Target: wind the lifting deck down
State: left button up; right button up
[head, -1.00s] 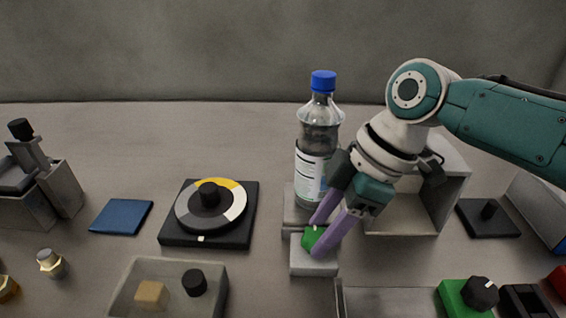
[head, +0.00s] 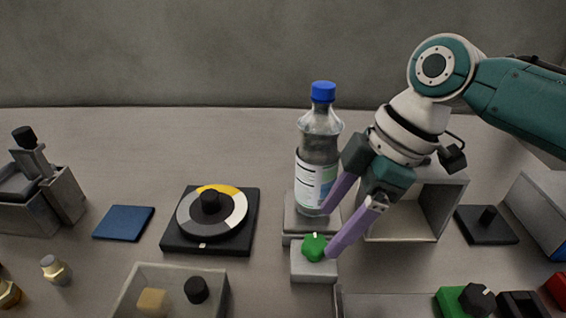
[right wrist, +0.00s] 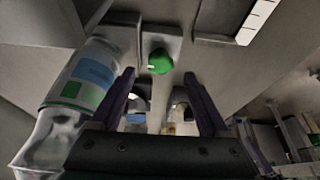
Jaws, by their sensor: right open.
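The lifting deck (head: 292,225) is a low grey block near the middle of the head view. A clear bottle (head: 318,160) with a blue cap stands upright on it. A green knob (head: 313,247) sits on the smaller grey block at the deck's front. My right gripper (head: 328,232) is open and empty, its purple fingers just above and right of the knob. In the right wrist view the knob (right wrist: 160,62) shows beyond the gap between the open fingertips (right wrist: 160,74), apart from both. The bottle (right wrist: 85,85) lies left of the fingers there. My left gripper is not in view.
A grey open-fronted box (head: 440,215) stands right of the deck, close to my right gripper. A black dial base (head: 175,240) and a blue pad (head: 123,223) lie to the left. A bin (head: 222,275) with small parts is at the front.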

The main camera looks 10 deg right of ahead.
jog(key=v, duration=0.6)
jog(key=s+a+f+m+t+p, duration=0.15)
jog(key=s+a+m+p, duration=0.3)
jog(key=s, duration=0.75)
jog(key=s+d+r+m+h+p, duration=0.2)
jog(key=s+d+r+m+h, duration=0.2)
jog(key=s+d+m, duration=0.3)
notch_tip(320, 180, up, 38)
jog(key=s+m+p, duration=0.1)
jog(key=p, duration=3.7)
jog(key=shift+s+a+t, duration=0.2)
jog(key=shift+a+t, duration=0.1)
jog(key=shift+t, duration=0.15)
